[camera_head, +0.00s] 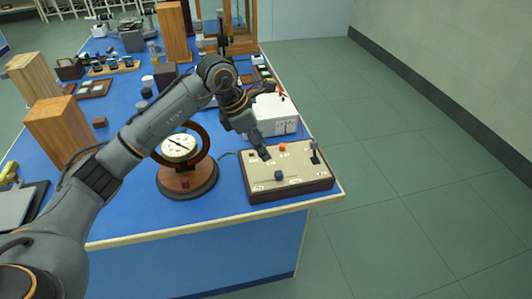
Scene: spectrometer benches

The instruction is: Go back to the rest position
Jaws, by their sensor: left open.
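My left arm reaches in from the left over the blue bench. My left gripper (262,152) is open, with its fingers pointing down at the back-left part of a control panel. The panel (310,184) is a beige-topped box with a dark base, a blue knob, an orange button and a dark upright lever. The gripper appears just above the panel; I cannot tell whether it touches it. My right gripper is not in view.
A round dial instrument on a wooden base (188,187) stands left of the panel. A white box (273,114) stands behind it. Wooden blocks (62,128) and small items crowd the bench's left and back. The green floor (420,190) at right is clear.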

